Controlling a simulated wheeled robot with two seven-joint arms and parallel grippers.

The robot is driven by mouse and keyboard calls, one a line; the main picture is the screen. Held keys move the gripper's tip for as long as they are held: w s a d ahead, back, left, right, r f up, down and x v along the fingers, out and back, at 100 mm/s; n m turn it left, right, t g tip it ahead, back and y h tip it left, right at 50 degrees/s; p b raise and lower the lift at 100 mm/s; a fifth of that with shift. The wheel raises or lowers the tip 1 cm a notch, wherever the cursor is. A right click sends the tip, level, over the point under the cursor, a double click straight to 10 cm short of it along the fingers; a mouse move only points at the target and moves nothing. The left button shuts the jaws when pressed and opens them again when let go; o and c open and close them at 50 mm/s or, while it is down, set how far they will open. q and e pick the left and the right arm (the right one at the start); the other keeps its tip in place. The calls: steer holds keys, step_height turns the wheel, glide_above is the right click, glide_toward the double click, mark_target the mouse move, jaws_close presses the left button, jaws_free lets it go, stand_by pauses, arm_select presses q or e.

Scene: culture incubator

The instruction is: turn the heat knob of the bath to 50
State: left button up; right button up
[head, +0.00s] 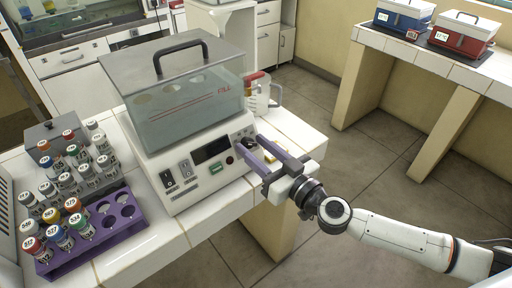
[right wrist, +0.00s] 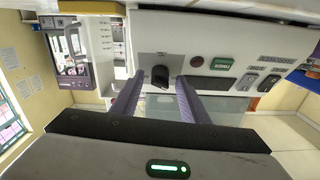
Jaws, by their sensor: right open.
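The bath (head: 178,150) is a white box with a clear tank marked FILL and a grey handled lid (head: 160,60). Its sloped front panel has a dark display (head: 212,149), switches and a green button (head: 229,160). The heat knob (right wrist: 160,75) appears dark in the right wrist view, on a grey plate; its setting cannot be read. My right gripper (head: 249,144) is open at the panel's right end. In the right wrist view its purple fingers (right wrist: 159,84) are on either side of the knob; contact cannot be told. My left gripper is not in view.
A purple rack (head: 112,232) and several capped tubes stand left of the bath on the tiled bench. A jug (head: 262,95) stands behind the bath's right side. Blue (head: 403,14) and red (head: 463,32) boxes sit on the far-right bench. Open floor lies between the benches.

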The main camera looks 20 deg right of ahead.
steer(key=c, duration=1)
steer(key=shift+m, duration=0.4)
steer(key=m+h, duration=0.1)
steer(key=m, duration=0.1)
steer(key=m+h, duration=0.1)
steer(key=m, duration=0.1)
steer(key=shift+a+m+t+h, duration=0.15)
steer(key=shift+m+t+h, duration=0.15)
steer(key=shift+m, duration=0.1)
steer(key=m+h, duration=0.1)
steer(key=m, duration=0.1)
steer(key=m+h, duration=0.1)
steer(key=m, duration=0.1)
steer(key=shift+s+a+r+m, duration=0.1)
steer(key=shift+a+m, duration=0.05)
steer(key=shift+m, duration=0.15)
steer(key=m+g+h, duration=0.1)
steer(key=m+h, duration=0.1)
steer(key=m, duration=0.2)
steer(key=shift+a, duration=0.1)
steer(key=shift+r+m+g+h, duration=0.1)
steer(key=shift+m+g+h, duration=0.35)
steer(key=shift+m, duration=0.8)
steer(key=shift+r+m+g+h, duration=0.1)
steer(key=shift+m+g+h, duration=0.3)
steer(key=shift+m, duration=0.85)
